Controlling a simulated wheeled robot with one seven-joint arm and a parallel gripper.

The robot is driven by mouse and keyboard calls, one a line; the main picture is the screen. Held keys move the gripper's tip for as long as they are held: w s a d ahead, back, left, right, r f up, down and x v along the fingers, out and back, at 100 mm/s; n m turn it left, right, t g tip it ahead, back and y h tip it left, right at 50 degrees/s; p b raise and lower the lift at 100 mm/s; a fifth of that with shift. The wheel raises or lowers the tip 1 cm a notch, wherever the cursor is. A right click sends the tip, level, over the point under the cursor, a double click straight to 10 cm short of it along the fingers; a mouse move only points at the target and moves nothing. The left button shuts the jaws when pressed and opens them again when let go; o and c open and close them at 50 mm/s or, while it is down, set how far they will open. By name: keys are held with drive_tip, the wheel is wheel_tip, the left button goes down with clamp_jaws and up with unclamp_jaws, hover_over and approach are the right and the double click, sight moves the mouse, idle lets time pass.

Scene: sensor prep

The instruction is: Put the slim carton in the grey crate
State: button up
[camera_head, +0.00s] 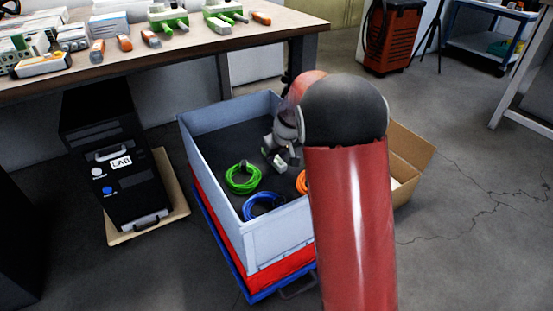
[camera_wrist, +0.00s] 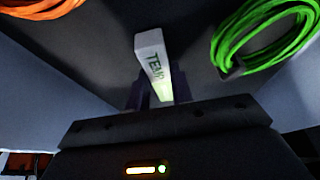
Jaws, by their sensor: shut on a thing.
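The slim carton is white with green lettering. It shows between my fingers in the wrist view (camera_wrist: 152,58) and as a small pale block below my gripper in the head view (camera_head: 279,164). My gripper (camera_wrist: 157,95) is shut on it. The grey crate (camera_head: 280,236) stands in the middle of the head view, with a dark inside floor. My gripper and the carton are over the crate's inside, towards its right side. I cannot tell whether the carton touches the crate floor. My red arm hides the crate's right part.
In the crate lie a green cable coil (camera_head: 242,180), a blue coil (camera_head: 263,205) and a partly hidden orange coil (camera_head: 301,182). A cardboard box (camera_head: 408,150) stands right of the crate, a black computer tower (camera_head: 115,160) left. A workbench (camera_head: 190,45) is behind.

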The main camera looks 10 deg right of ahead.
drive_tip(key=shift+f, duration=0.2)
drive_tip(key=shift+f, duration=0.15)
drive_tip(key=o, duration=0.9)
drive_tip(key=shift+o, duration=0.2)
drive_tip(key=shift+r, duration=0.45)
drive_tip(key=p+v, duration=0.2)
drive_tip(key=v, duration=0.9)
drive_tip(key=s+a+r+m, duration=0.1)
drive_tip(key=s+r, duration=0.3)
drive_tip(key=s, duration=0.3)
drive_tip(key=s+r+m, duration=0.1)
drive_tip(key=s+r, duration=0.2)
drive_tip(key=s, duration=0.5)
drive_tip(key=s+f+m+t+h, duration=0.1)
drive_tip(key=s, duration=1.5)
drive_tip(key=shift+s+a+f+m, duration=0.2)
drive_tip(key=shift+s+f+m, duration=0.1)
drive_tip(key=shift+s, duration=0.1)
